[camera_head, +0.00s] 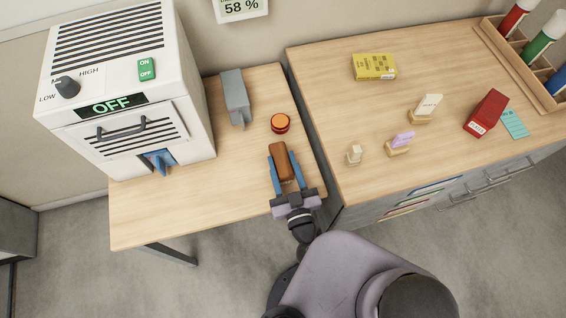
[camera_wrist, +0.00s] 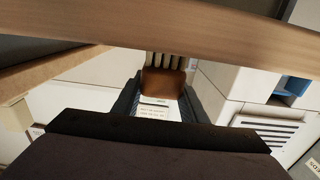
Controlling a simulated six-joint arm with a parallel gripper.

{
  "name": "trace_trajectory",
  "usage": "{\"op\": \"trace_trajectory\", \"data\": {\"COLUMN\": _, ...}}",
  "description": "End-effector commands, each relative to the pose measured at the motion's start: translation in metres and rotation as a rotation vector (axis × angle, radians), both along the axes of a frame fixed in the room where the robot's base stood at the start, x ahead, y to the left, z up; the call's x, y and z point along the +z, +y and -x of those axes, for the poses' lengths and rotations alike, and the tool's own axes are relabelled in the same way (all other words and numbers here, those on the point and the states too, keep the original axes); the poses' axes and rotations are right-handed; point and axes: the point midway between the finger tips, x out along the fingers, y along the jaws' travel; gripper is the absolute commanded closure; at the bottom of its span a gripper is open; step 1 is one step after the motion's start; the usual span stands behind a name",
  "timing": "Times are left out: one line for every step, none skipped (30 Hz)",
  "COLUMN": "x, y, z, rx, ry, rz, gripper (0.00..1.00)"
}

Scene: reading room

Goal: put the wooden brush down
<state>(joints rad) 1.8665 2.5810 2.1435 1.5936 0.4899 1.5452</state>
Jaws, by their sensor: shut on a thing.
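The wooden brush (camera_head: 279,160) is a brown block held between the blue fingers of my gripper (camera_head: 283,158), over the front right part of the left wooden table (camera_head: 200,211). In the wrist view the brush (camera_wrist: 163,84) sits between the two dark fingers of my gripper (camera_wrist: 161,88). Its pale bristles point toward the wooden slab across the top of that view. I cannot tell whether the bristles touch the wood.
A white machine (camera_head: 130,90) reading OFF stands at the left. A grey object (camera_head: 235,96) and an orange-red round thing (camera_head: 280,123) are behind the brush. The right cabinet top (camera_head: 322,90) carries a yellow box (camera_head: 374,67), small card stands and a red box (camera_head: 487,112). The left table's front middle is clear.

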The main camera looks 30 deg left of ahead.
Motion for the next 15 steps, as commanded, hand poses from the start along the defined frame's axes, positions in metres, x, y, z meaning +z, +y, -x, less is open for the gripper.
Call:
{"op": "trace_trajectory", "data": {"x": 0.0004, "y": 0.0002, "z": -0.0001, "rx": 0.0, "ry": -0.001, "rz": -0.001, "gripper": 0.87}}
{"op": "trace_trajectory", "data": {"x": -0.0004, "y": 0.0002, "z": -0.0001, "rx": 0.0, "ry": -0.001, "rz": -0.001, "gripper": 0.87}}
{"op": "trace_trajectory", "data": {"x": -0.0017, "y": 0.0002, "z": -0.0001, "rx": 0.0, "ry": -0.001, "rz": -0.001, "gripper": 0.87}}
{"op": "trace_trajectory", "data": {"x": -0.0016, "y": 0.0001, "z": -0.0001, "rx": 0.0, "ry": 0.0, "rz": 0.0, "gripper": 0.56}}
{"op": "trace_trajectory", "data": {"x": -0.0012, "y": 0.0, "z": 0.0, "rx": 0.0, "ry": 0.0, "rz": 0.0, "gripper": 0.49}}
{"op": "trace_trajectory", "data": {"x": -0.0012, "y": 0.0, "z": 0.0, "rx": 0.0, "ry": 0.0, "rz": 0.0, "gripper": 0.42}}
{"op": "trace_trajectory", "data": {"x": -0.0012, "y": 0.0, "z": 0.0, "rx": 0.0, "ry": 0.0, "rz": 0.0, "gripper": 0.42}}
{"op": "trace_trajectory", "data": {"x": -0.0012, "y": 0.0, "z": 0.0, "rx": 0.0, "ry": 0.0, "rz": 0.0, "gripper": 0.42}}
{"op": "trace_trajectory", "data": {"x": -0.0012, "y": 0.0, "z": 0.0, "rx": 0.0, "ry": 0.0, "rz": 0.0, "gripper": 0.42}}
{"op": "trace_trajectory", "data": {"x": -0.0012, "y": 0.0, "z": 0.0, "rx": 0.0, "ry": 0.0, "rz": 0.0, "gripper": 0.42}}
{"op": "trace_trajectory", "data": {"x": -0.0012, "y": 0.0, "z": 0.0, "rx": 0.0, "ry": 0.0, "rz": 0.0, "gripper": 0.42}}
{"op": "trace_trajectory", "data": {"x": -0.0012, "y": 0.0, "z": 0.0, "rx": 0.0, "ry": 0.0, "rz": 0.0, "gripper": 0.42}}
{"op": "trace_trajectory", "data": {"x": -0.0012, "y": 0.0, "z": 0.0, "rx": 0.0, "ry": 0.0, "rz": 0.0, "gripper": 0.42}}
{"op": "trace_trajectory", "data": {"x": -0.0013, "y": 0.0, "z": 0.0, "rx": 0.0, "ry": 0.0, "rz": 0.0, "gripper": 0.42}}
{"op": "trace_trajectory", "data": {"x": -0.0017, "y": 0.0, "z": 0.0, "rx": 0.0, "ry": 0.0, "rz": 0.0, "gripper": 0.42}}
